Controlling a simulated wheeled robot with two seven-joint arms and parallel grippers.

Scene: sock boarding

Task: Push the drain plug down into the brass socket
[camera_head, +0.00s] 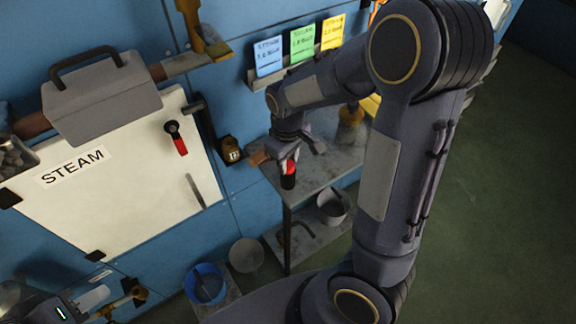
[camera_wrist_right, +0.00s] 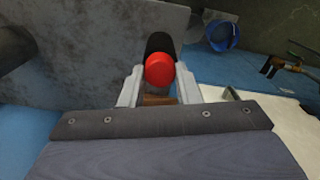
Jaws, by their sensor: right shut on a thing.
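My right gripper (camera_head: 292,158) points down at the front left corner of the grey table and is shut on a piece with a red top and a black lower part, apparently the drain plug (camera_head: 289,170). In the right wrist view the plug's round red end (camera_wrist_right: 160,70) sits between the two pale fingers of the gripper (camera_wrist_right: 159,88), with a black part behind it. The plug looks about upright in the head view. I cannot make out the brass socket for certain; the area under the plug is partly hidden. My left gripper cannot be made out.
The grey table (camera_head: 335,155) has a brass-coloured object (camera_head: 350,114) towards its back, partly behind my arm. A white STEAM panel (camera_head: 110,195) with a red-handled lever (camera_head: 177,140) stands at left. A blue bucket (camera_head: 204,282) and a grey pot (camera_head: 333,206) are lower down.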

